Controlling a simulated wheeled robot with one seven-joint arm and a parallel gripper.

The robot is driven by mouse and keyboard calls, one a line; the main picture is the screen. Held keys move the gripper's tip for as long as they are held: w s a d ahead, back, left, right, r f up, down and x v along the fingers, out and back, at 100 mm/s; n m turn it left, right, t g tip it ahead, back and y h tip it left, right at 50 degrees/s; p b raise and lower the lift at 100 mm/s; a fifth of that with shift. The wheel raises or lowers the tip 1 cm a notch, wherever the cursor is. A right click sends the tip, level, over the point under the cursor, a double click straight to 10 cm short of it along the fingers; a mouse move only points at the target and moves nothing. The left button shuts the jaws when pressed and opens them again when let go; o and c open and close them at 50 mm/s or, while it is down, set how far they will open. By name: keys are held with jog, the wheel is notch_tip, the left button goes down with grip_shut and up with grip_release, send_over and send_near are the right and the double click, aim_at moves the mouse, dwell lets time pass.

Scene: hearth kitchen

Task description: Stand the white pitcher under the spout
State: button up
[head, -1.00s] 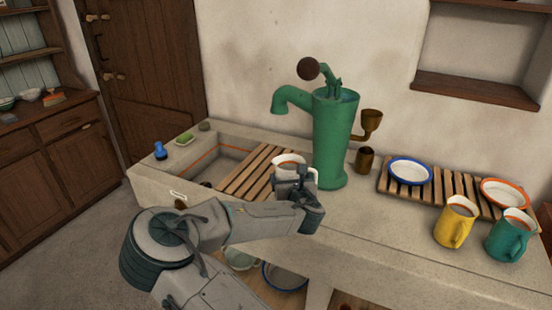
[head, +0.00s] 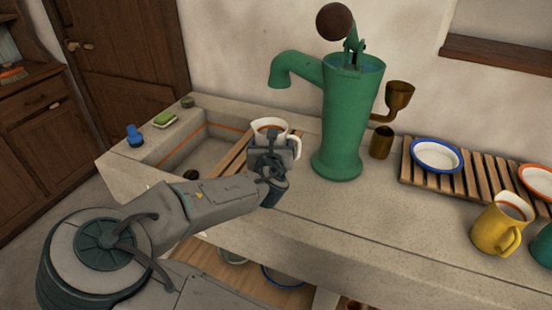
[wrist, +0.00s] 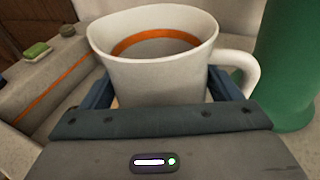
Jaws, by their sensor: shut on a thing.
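The white pitcher (head: 268,126) has an orange band inside its rim and is upright. My gripper (head: 271,150) is shut on it. The wrist view shows the pitcher (wrist: 155,75) between the two blue fingers, with its handle to the right. The pitcher is at the slatted rack (head: 231,160) over the sink; whether its base touches the slats is hidden by my gripper. The green pump (head: 342,120) stands to the right of the pitcher. Its spout (head: 284,72) points left and down, above the pitcher in the head view; I cannot tell whether they line up in depth.
The stone sink (head: 178,158) is open to the left of the rack. A blue bottle (head: 134,136) and a green sponge (head: 164,117) sit on its edge. A brass cup (head: 381,143) stands right of the pump. A blue-rimmed dish (head: 436,155) and yellow pitcher (head: 500,226) are farther right.

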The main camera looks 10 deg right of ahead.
jog(key=s+f, duration=0.1)
jog(key=s+a+f+m+h+b, duration=0.1)
jog(key=s, duration=0.1)
jog(key=shift+d+f+b+x, duration=0.1)
jog(key=shift+d+b+x, duration=0.1)
jog(key=shift+x, duration=4.3)
jog(key=shift+d+f+b+x, duration=0.1)
jog(key=shift+d+x, duration=0.1)
jog(key=shift+x, duration=4.35)
jog(key=shift+s, duration=0.15)
jog(key=shift+f, duration=0.25)
jog(key=o, duration=1)
jog(key=shift+r, duration=0.1)
